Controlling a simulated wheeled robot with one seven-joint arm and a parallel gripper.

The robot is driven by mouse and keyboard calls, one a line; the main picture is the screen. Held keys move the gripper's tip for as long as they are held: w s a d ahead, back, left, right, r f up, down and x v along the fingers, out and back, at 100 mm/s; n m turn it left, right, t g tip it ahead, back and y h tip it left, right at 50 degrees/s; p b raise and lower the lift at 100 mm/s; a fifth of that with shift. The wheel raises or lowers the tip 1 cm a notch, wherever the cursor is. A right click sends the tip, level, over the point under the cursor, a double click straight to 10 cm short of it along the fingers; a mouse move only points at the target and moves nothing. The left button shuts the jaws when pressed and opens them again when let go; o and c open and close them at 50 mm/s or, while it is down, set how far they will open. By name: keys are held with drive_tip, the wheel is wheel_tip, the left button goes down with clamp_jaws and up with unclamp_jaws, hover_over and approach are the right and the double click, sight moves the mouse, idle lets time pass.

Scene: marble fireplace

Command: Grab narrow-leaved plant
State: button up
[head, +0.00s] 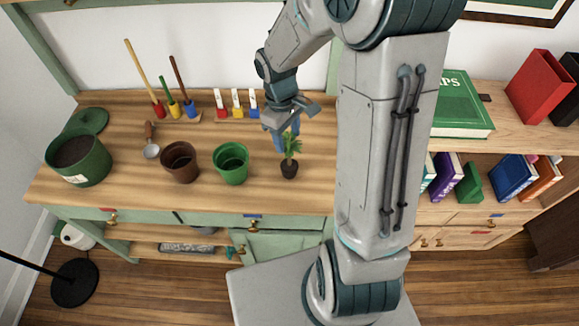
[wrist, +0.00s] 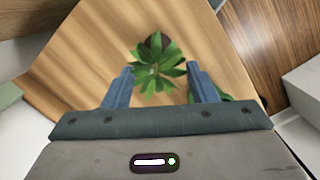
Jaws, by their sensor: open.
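The narrow-leaved plant (head: 291,147) stands upright in a small dark pot (head: 289,170) on the wooden tabletop, right of the green pot. In the wrist view the plant's green leaves (wrist: 156,68) spread just beyond and partly between my fingertips, with the dark pot (wrist: 156,42) partly hidden behind them. My gripper (head: 284,137) is above and just behind the plant in the head view. It also shows in the wrist view (wrist: 159,78), with its two blue fingers apart and nothing held between them.
A green pot (head: 231,163) and a brown pot (head: 180,162) stand left of the plant. A trowel (head: 151,142), a large green soil bin (head: 80,158) and colored tools (head: 174,105) are farther left. Small labelled holders (head: 238,104) stand behind. Bare tabletop lies around the plant.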

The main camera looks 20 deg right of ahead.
wheel_tip(320, 180, down, 2)
drive_tip(key=shift+d+f, duration=0.1)
clamp_jaws()
drive_tip(key=shift+r, duration=0.2)
